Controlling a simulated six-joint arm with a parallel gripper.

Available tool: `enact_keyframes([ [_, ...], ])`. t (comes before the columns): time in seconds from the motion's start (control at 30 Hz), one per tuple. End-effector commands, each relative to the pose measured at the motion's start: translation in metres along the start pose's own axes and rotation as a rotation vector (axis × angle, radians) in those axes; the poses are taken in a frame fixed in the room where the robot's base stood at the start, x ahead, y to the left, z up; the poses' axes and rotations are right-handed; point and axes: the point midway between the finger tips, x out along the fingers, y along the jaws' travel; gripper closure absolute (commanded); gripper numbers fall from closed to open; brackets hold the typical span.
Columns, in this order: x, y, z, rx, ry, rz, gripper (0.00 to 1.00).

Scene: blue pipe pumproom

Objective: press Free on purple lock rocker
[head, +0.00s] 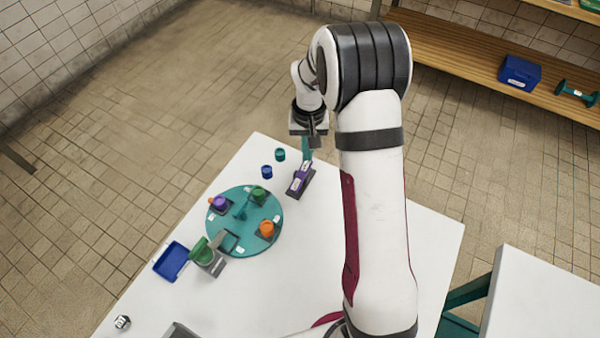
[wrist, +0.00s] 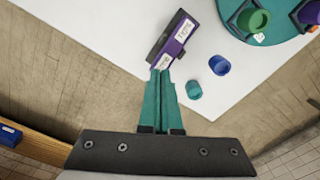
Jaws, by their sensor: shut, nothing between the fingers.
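The purple lock rocker (head: 300,179) sits on a dark base near the far edge of the white table. It also shows in the wrist view (wrist: 178,42), with a white label at each end. The label at the end nearer my fingers is partly covered by the fingertips, and I cannot read it surely. My gripper (head: 307,158) has teal fingers, shut together with nothing between them. In the wrist view its fingertips (wrist: 160,72) are at the rocker's near end. I cannot tell whether they touch it.
A blue cup (head: 267,171) and a teal cup (head: 280,155) stand close beside the rocker. A round teal turntable (head: 233,247) carries purple, green and orange knobs. A blue tray (head: 171,262) lies farther left. The table's right side (head: 435,235) is clear.

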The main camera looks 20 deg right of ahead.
Motion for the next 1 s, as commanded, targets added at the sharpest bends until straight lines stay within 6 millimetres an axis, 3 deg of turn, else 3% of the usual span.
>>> enact_keyframes([
  [1.0,0.028,0.0,0.001,0.0,-0.002,0.0,1.0],
])
